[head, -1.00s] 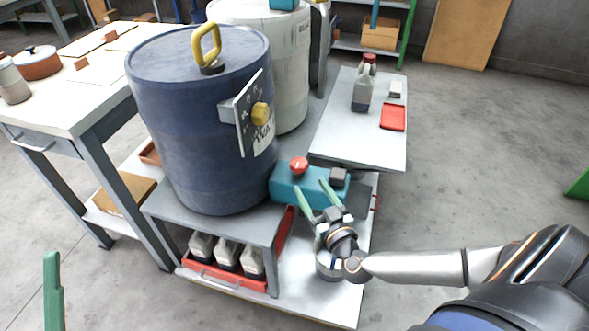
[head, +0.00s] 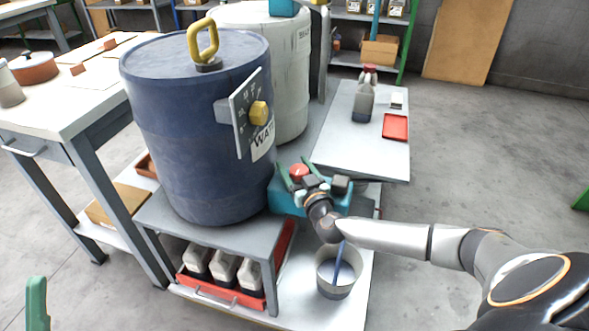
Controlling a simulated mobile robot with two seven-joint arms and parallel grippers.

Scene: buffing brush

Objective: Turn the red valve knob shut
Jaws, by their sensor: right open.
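The red knob (head: 299,170) sits on top of a teal block (head: 282,203) in front of the blue drum. My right gripper (head: 300,177) is open, with one green finger on the left side of the knob and the other on its right. I cannot tell whether the fingers touch it. The gripper body hides much of the block. One green finger of my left gripper (head: 37,304) shows at the lower left edge, far from the knob; its other finger is not clear. A grey bucket (head: 335,291) stands below the block, with a thin blue streak running down into it.
The blue drum (head: 200,130) with a yellow handle and yellow dial knob (head: 258,113) stands left of the teal block. A side shelf (head: 345,140) holds a bottle (head: 363,100) and a red tray (head: 395,127). Floor at right is clear.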

